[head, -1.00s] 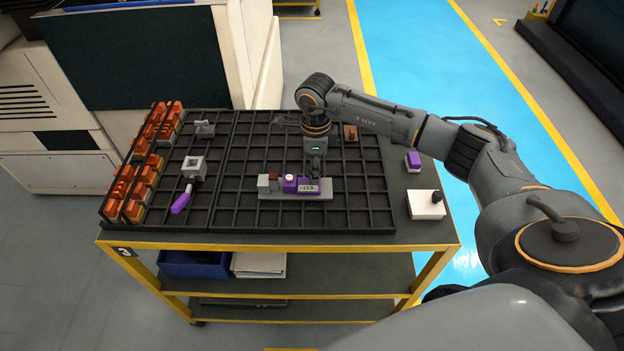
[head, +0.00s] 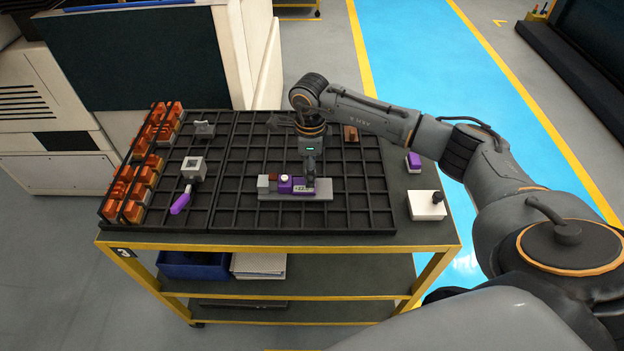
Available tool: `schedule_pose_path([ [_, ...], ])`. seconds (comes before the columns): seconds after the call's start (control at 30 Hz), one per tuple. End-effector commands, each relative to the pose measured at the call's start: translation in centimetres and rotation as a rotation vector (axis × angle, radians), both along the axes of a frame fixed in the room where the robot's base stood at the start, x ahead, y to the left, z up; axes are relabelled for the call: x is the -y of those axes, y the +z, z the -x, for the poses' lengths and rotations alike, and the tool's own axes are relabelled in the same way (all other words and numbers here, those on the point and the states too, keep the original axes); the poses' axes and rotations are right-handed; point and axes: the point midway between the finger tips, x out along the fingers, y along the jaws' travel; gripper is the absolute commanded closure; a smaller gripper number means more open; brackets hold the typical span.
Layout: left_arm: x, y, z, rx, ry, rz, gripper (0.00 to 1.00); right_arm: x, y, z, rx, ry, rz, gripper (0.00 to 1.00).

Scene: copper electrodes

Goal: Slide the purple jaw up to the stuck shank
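A grey vise-like bar (head: 325,190) lies on the black grid tray (head: 350,222). At its left end is a grey fixed block (head: 263,183), with a small brown piece (head: 273,179) beside it. The purple jaw (head: 285,187), with a white knob and a small display, sits on the bar just right of the brown piece; I see no clear gap between them. My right gripper (head: 310,182) points down at the right end of the purple jaw. Its fingers are small and partly hidden, so their opening is unclear. My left gripper is out of view.
Orange-brown electrodes in holders (head: 135,190) line the tray's left side. A grey block with a purple handle (head: 180,203) and a small grey clamp (head: 204,129) stand nearby. A brown block (head: 350,133) lies behind the arm. A purple-topped block (head: 414,162) and white box (head: 426,204) are at right.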

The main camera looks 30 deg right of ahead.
Motion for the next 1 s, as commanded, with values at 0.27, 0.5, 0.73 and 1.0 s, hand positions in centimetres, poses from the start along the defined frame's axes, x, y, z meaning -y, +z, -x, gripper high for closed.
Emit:
schedule_pose_path([
  [0.27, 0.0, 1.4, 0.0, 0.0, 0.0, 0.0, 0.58, 0.1, 2.2, -0.1, 0.002, -0.001, 0.0, 0.49],
  [0.5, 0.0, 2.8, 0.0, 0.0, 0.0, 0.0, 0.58, 0.1, 4.6, 0.0, 0.002, 0.0, 0.001, 0.49],
  [0.73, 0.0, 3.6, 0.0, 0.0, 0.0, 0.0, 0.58, 0.0, 6.1, 0.0, 0.001, 0.0, 0.001, 0.49],
  [1.0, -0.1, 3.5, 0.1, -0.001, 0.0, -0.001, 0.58, 0.0, 6.1, 0.0, 0.001, 0.0, 0.001, 0.49],
])
